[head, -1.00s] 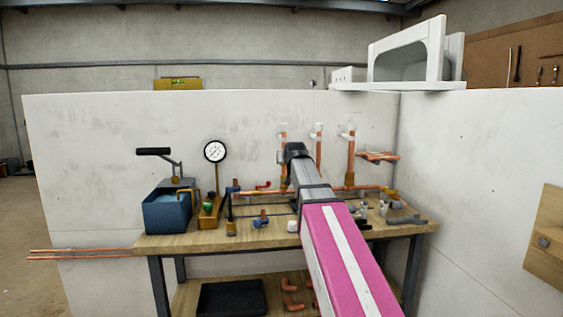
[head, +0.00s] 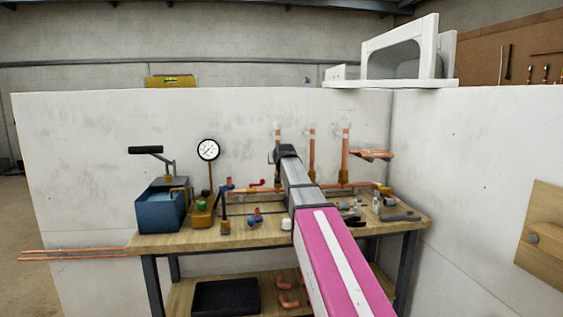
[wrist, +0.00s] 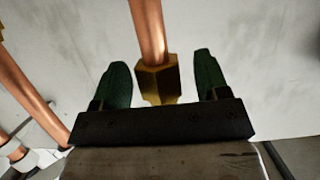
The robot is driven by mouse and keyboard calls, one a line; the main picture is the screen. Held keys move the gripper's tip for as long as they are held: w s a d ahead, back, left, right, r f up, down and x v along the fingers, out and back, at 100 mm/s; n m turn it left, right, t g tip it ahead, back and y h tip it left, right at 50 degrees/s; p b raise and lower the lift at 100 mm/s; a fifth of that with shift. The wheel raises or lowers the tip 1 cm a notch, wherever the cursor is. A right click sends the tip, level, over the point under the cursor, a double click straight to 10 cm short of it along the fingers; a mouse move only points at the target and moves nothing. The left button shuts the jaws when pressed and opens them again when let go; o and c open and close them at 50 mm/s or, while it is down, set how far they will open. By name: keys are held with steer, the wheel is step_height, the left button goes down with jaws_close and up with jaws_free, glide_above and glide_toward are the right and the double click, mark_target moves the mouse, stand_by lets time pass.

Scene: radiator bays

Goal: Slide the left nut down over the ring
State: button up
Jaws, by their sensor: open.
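In the wrist view, a brass hex nut (wrist: 157,84) sits around the lower visible part of an upright copper pipe (wrist: 147,28). My gripper (wrist: 160,62) is open, with one green finger on each side of the nut and visible gaps between. No ring can be made out; the pipe below the nut is hidden behind the gripper body. In the head view, my gripper (head: 284,152) is in front of the left of three upright copper pipes (head: 277,136), and my arm hides that pipe's lower part and the nut.
A wooden bench (head: 200,243) carries a blue tank (head: 162,208), a pressure gauge (head: 208,150) and small fittings. Horizontal copper pipework runs behind my arm. The middle (head: 312,150) and right (head: 345,150) upright pipes stand close by. A white wall (head: 90,170) is behind them.

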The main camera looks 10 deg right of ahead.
steer(key=c, duration=0.9)
steer(key=shift+f, duration=4.25)
steer(key=o, duration=0.9)
steer(key=v, duration=0.7)
